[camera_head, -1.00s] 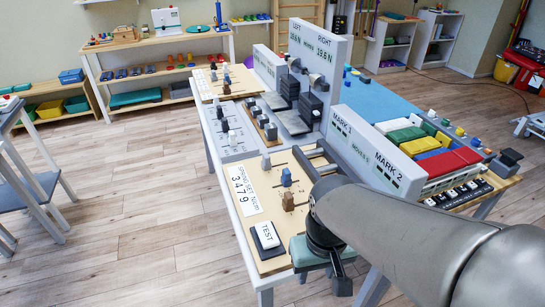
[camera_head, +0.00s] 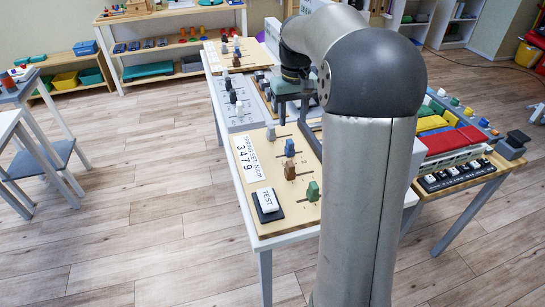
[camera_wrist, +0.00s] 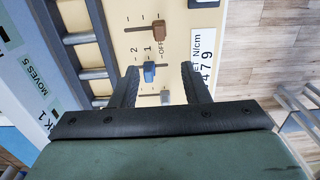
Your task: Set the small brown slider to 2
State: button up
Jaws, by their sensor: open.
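A brown slider (camera_head: 290,171) stands on the near tan panel (camera_head: 250,225), between a blue slider (camera_head: 290,147) and a green slider (camera_head: 313,191). In the wrist view the brown slider (camera_wrist: 158,32) stands at the OFF side of a scale marked 2, 1 and OFF. My gripper (camera_wrist: 160,70) is open above the panel. The blue slider (camera_wrist: 149,72) shows between its fingers in the picture, and I see no contact. The brown slider lies beyond the fingertips. A grey slider (camera_wrist: 165,97) shows nearer the palm. Another brown slider (camera_head: 236,62) stands on the far tan panel.
A white TEST button (camera_head: 267,199) sits at the near panel's front corner. A grey panel with dark and white sliders (camera_head: 233,97) lies behind it. The floor left of the table is clear.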

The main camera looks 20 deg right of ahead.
aim_at(291, 163)
notch_tip(291, 163, down, 17)
jog(key=shift+d+f+p, duration=0.1)
jog(key=shift+p, duration=0.25)
grip_shut()
